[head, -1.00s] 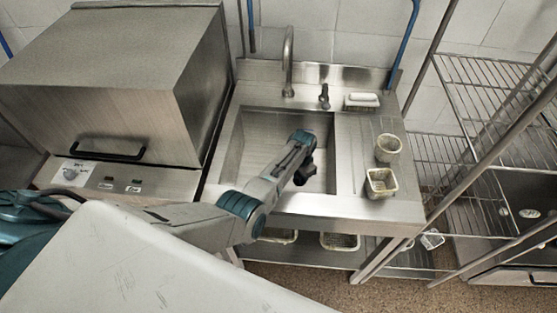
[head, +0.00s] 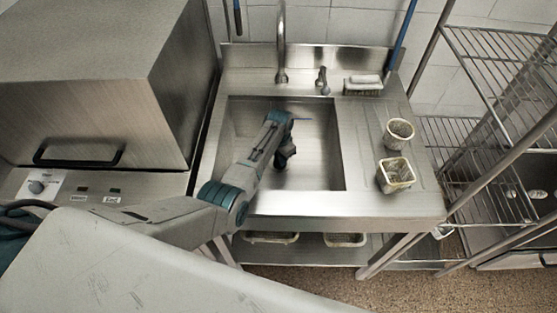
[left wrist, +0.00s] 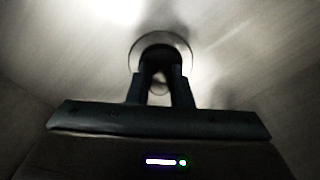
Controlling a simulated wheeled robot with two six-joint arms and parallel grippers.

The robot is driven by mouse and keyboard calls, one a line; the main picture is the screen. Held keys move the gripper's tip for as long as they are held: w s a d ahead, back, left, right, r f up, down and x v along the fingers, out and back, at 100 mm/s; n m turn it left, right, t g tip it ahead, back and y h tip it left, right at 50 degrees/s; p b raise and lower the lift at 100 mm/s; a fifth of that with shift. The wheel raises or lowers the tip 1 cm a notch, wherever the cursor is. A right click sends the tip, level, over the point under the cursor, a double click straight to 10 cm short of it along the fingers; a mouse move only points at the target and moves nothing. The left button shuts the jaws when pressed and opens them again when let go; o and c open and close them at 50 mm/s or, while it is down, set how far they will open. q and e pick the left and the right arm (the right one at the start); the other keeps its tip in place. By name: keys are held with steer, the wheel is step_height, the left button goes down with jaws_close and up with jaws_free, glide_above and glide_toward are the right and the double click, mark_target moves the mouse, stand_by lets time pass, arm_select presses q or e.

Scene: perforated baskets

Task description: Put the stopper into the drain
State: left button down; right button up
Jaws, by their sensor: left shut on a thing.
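The steel sink basin (head: 312,176) is in the middle of the head view. My left gripper (head: 284,158) reaches down into it, its fingertips hard to make out there. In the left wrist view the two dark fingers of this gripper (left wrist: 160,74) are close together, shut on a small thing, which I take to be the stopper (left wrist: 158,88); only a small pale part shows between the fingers. The round drain (left wrist: 134,52) shows as a pale ring around and behind the fingertips. I cannot tell whether the stopper touches the drain. My right gripper is not in view.
A faucet (head: 281,45) stands behind the basin. A brush (head: 362,86) lies at the back right of the counter. A wire rack (head: 490,60) is at right, a steel machine (head: 95,95) at left.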

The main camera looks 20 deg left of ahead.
arm_select(q)
steer(key=c, duration=1.3)
jaws_free()
steer(key=shift+w+f, duration=0.1)
step_height(320, 180, up, 12)
